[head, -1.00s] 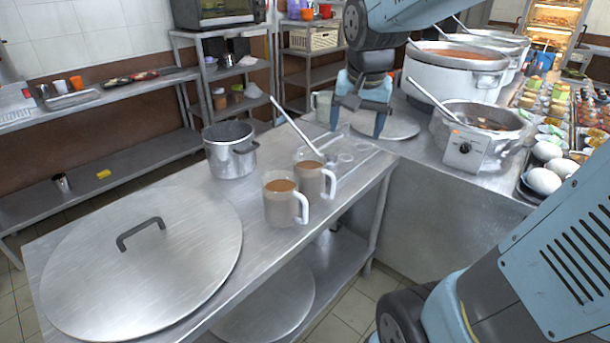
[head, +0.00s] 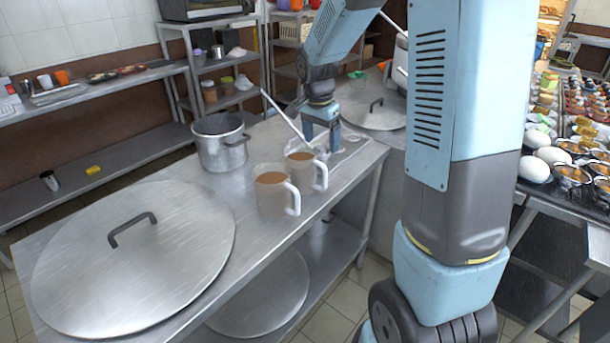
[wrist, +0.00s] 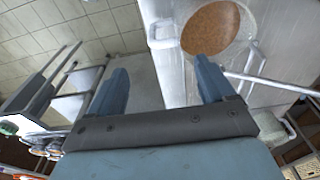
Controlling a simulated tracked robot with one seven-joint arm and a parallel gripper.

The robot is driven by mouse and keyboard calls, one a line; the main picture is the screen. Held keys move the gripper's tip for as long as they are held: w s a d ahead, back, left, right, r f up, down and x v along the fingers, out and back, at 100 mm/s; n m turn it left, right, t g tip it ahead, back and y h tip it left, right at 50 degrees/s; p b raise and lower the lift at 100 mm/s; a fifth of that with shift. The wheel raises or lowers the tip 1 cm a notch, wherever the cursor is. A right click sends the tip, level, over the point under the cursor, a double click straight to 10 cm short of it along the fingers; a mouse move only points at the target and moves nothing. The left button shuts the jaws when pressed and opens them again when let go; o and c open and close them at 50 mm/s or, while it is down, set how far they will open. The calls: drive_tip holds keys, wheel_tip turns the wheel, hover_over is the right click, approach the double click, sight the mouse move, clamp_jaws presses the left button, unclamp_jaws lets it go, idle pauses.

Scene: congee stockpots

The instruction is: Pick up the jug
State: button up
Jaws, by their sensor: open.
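Two clear jugs of brown liquid with white handles stand upright on the steel table, a nearer jug (head: 270,197) and a farther jug (head: 296,158). My gripper (head: 320,150) points down just behind and right of the farther jug, with fingers apart and empty. In the wrist view my gripper (wrist: 162,68) is open, and one jug (wrist: 228,65) with its white handle (wrist: 160,34) shows beyond the fingers. The lower part of the farther jug is partly hidden by the nearer one. I cannot tell whether a finger touches a jug.
A steel pot (head: 221,150) stands left of the jugs. A long metal utensil (head: 283,115) slants up beside the farther jug. A large lid (head: 130,265) covers the table's near left; another lid (head: 372,117) lies behind my gripper. The shelf below has free room.

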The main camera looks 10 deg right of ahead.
sight(319, 163)
drive_tip(key=f, duration=0.6)
drive_tip(key=shift+w+d+f, duration=0.2)
drive_tip(key=shift+d+f, duration=0.1)
drive_tip(key=shift+w+a+f, duration=0.1)
drive_tip(key=shift+w+f, duration=0.1)
drive_tip(key=shift+f, duration=1.15)
drive_tip(key=shift+w+a+f, duration=0.1)
drive_tip(key=shift+w+f, duration=0.1)
drive_tip(key=shift+f, duration=1.1)
drive_tip(key=shift+c, duration=0.5)
clamp_jaws()
drive_tip(key=shift+r, duration=0.1)
